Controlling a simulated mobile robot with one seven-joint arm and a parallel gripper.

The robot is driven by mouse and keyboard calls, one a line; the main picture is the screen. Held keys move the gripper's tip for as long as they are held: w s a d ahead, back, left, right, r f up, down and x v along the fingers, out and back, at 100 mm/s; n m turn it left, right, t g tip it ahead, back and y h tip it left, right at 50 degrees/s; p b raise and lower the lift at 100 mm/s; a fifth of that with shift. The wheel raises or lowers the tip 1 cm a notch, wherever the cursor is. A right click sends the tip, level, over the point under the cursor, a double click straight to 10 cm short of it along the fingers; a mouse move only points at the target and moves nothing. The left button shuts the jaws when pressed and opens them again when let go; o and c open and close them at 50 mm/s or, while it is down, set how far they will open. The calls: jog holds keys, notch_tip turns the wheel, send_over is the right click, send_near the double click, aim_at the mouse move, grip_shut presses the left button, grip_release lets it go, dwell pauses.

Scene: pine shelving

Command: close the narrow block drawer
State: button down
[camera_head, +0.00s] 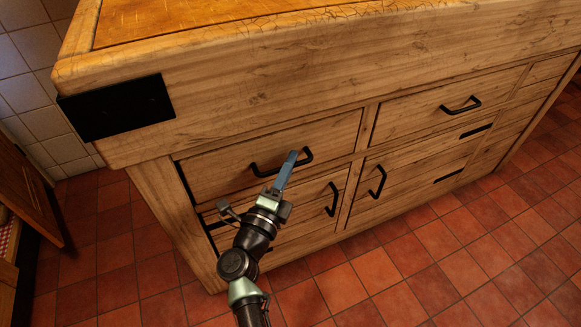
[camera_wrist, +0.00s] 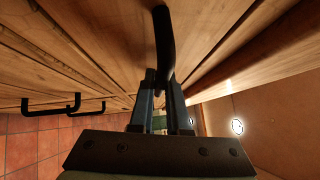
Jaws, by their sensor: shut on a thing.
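The wooden block's upper left drawer (camera_head: 225,168) has a black bar handle (camera_head: 262,172). A dark gap shows along the drawer's left edge, and its front seems to stand slightly out from the block. My gripper (camera_head: 292,158) is at this handle, near its right part, with its blue-grey fingers reaching up to it. In the wrist view, the handle (camera_wrist: 164,35) runs down between the two fingertips (camera_wrist: 164,82), and the fingers are shut on it. The drawer's inside is hidden.
To the right is another drawer (camera_head: 450,110) with a black handle, flush in the block. Two cupboard doors with upright handles (camera_head: 332,200) (camera_head: 377,182) are below. A black plate (camera_head: 117,107) is on the block's left corner. Red tiled floor (camera_head: 400,265) is clear in front.

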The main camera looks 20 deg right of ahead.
jog(key=c, duration=0.9)
grip_release()
jog(key=shift+w+a, duration=0.1)
jog(key=shift+w, duration=0.05)
jog(key=shift+f, duration=0.1)
jog(key=shift+s+a, duration=0.2)
jog(key=shift+s, duration=0.1)
jog(key=p+v, duration=0.4)
jog(key=v, duration=0.8)
jog(key=shift+s, duration=0.15)
